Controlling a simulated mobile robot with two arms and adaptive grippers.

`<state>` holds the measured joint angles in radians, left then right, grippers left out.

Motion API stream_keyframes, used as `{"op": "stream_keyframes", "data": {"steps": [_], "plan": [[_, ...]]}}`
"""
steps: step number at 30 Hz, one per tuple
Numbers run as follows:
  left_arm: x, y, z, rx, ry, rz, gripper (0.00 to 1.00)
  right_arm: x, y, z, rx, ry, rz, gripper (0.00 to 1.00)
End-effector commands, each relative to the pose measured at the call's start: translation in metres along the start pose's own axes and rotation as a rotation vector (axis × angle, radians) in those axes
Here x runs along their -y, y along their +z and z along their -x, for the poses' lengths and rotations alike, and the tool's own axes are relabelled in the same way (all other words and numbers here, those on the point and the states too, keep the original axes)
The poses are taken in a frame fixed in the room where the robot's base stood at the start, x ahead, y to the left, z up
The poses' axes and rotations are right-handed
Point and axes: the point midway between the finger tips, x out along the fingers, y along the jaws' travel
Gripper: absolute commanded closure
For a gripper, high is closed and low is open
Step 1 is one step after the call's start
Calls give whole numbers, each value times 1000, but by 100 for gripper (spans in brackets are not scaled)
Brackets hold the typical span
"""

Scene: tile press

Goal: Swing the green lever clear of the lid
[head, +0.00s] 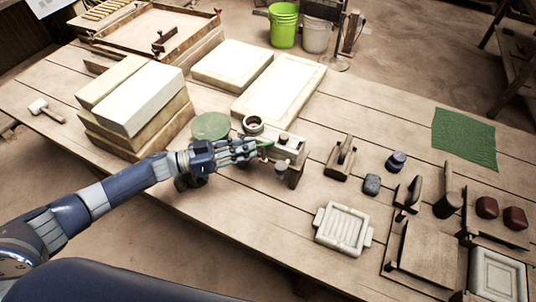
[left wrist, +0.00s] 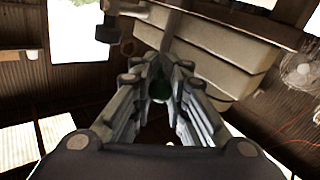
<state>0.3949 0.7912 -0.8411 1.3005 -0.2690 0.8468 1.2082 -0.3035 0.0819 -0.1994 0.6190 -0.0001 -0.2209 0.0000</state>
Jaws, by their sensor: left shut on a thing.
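My left gripper (head: 256,147) reaches in from the left, with its fingers closed around the green lever (head: 267,144). Only a thin green end of the lever shows past the fingertips. In the left wrist view the lever (left wrist: 160,90) is a dark green shape between the two fingers. Just right of the fingertips is a small pale block with knobs (head: 291,145) on a wooden base, apparently the press. Its lid cannot be told apart clearly, and the hand hides its left part. My right gripper is in neither view.
Stacked blocks (head: 140,100) stand to the left. A wooden clamp (head: 341,158) and a white ribbed tray (head: 343,228) are to the right.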

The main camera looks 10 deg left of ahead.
Motion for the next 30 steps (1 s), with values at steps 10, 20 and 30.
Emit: {"op": "stream_keyframes", "data": {"steps": [10,20,30], "plan": [[10,2,6,30,148,-2,100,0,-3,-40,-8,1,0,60],[10,0,6,38,186,2,100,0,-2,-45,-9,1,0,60],[10,0,6,38,186,2,74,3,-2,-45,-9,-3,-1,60]]}}
